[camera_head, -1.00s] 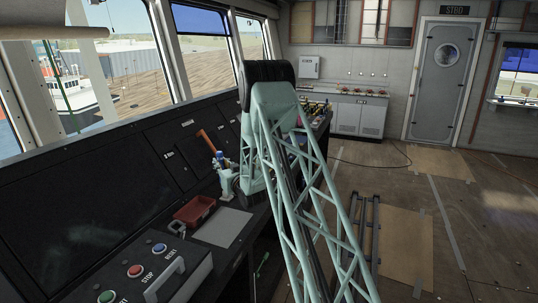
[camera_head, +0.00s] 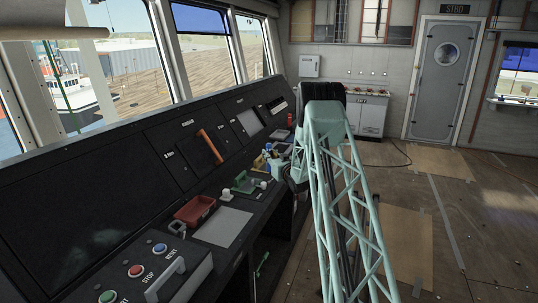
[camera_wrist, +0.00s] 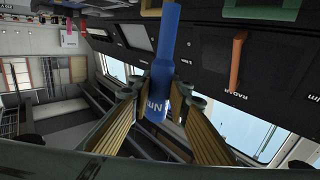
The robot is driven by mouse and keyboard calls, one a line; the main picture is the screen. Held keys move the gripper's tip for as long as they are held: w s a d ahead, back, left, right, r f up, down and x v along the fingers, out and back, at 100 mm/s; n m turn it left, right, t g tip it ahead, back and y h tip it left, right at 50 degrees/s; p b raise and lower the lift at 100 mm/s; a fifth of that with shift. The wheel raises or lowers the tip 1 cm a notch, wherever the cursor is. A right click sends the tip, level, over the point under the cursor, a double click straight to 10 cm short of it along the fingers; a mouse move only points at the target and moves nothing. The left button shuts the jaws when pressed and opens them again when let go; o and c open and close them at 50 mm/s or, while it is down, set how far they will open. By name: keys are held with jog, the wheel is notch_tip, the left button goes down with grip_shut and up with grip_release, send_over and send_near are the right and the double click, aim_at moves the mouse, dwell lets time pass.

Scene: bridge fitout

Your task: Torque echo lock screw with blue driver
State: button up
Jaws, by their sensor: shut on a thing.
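My gripper (camera_wrist: 158,98) is shut on the blue driver (camera_wrist: 166,45), whose shaft runs up through the top of the wrist view. White lettering shows on the driver near the fingers. In the head view, my gripper is over the console, small and partly behind my arm; a small blue patch there appears to be the driver (camera_head: 268,148). I cannot pick out the echo lock screw in either view.
The sloped console has an orange handle (camera_head: 210,147), labelled RADAR in the wrist view. A red tray (camera_head: 194,211), a grey sheet (camera_head: 223,228), a green item (camera_head: 243,184) and a white knob (camera_head: 227,196) lie along its ledge. Open floor is at right.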

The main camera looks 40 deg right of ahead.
aim_at(269, 171)
jog(key=shift+f+b, duration=0.1)
jog(key=shift+b, duration=0.45)
jog(key=shift+f+b, duration=2.3)
jog(key=shift+f, duration=0.8)
jog(key=shift+b, duration=0.35)
jog(key=shift+s+f, duration=0.1)
jog(key=shift+f, duration=0.4)
dwell(1.0)
jog(key=shift+r, duration=0.15)
dwell(2.3)
